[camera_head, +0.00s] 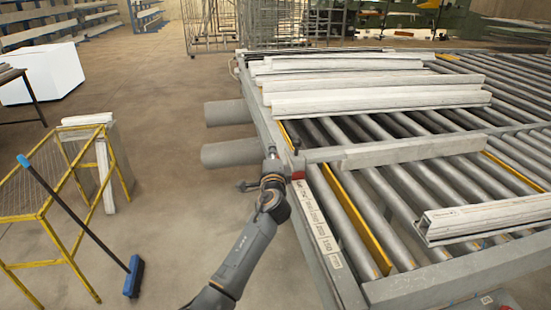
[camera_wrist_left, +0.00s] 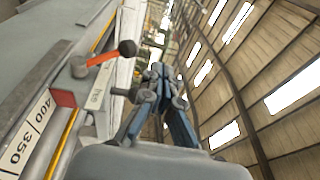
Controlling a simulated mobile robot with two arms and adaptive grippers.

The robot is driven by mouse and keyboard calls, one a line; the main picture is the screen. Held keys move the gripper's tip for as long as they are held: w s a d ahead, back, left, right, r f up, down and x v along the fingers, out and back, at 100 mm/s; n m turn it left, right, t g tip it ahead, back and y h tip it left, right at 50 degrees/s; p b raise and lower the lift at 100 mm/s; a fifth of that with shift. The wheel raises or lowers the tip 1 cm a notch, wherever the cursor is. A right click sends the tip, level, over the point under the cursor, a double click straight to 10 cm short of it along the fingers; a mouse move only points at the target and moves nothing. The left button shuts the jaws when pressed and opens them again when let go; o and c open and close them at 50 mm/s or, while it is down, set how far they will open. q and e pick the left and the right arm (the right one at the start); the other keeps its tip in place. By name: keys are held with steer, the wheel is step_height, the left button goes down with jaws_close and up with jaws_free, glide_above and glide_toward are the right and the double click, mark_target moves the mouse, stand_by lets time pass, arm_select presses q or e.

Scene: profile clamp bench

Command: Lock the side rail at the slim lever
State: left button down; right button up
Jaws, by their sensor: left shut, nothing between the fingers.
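The side rail (camera_head: 322,235) is a grey metal edge with a number scale along the left side of the roller table. In the left wrist view, a slim orange-red lever (camera_wrist_left: 102,58) with a dark ball knob (camera_wrist_left: 127,47) stands out from a clamp with a red block (camera_wrist_left: 65,98). The red block also shows in the head view (camera_head: 298,175); the lever is too small there to read clearly. My left gripper (camera_wrist_left: 160,78) is shut and empty, beside the lever and apart from its knob. In the head view it (camera_head: 271,155) is just left of the rail.
Pale profiles (camera_head: 375,85) lie across the roller table, and another profile (camera_head: 485,218) lies at right. Two grey cylinders (camera_head: 228,155) stick out left of the table. A yellow frame (camera_head: 75,200) and a blue broom (camera_head: 133,275) stand left. The floor between is clear.

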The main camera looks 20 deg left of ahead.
arm_select(q)
steer(key=s+d+r, duration=0.3)
steer(key=s+r, duration=0.1)
steer(key=s, duration=0.4)
steer(key=shift+b, duration=0.35)
arm_select(e)
steer(key=shift+s+a+f, duration=0.1)
steer(key=shift+s+f, duration=0.1)
steer(key=shift+f, duration=0.15)
arm_select(q)
steer(key=shift+w, duration=0.1)
arm_select(e)
steer(key=shift+w+d, duration=0.1)
steer(key=shift+d, duration=0.1)
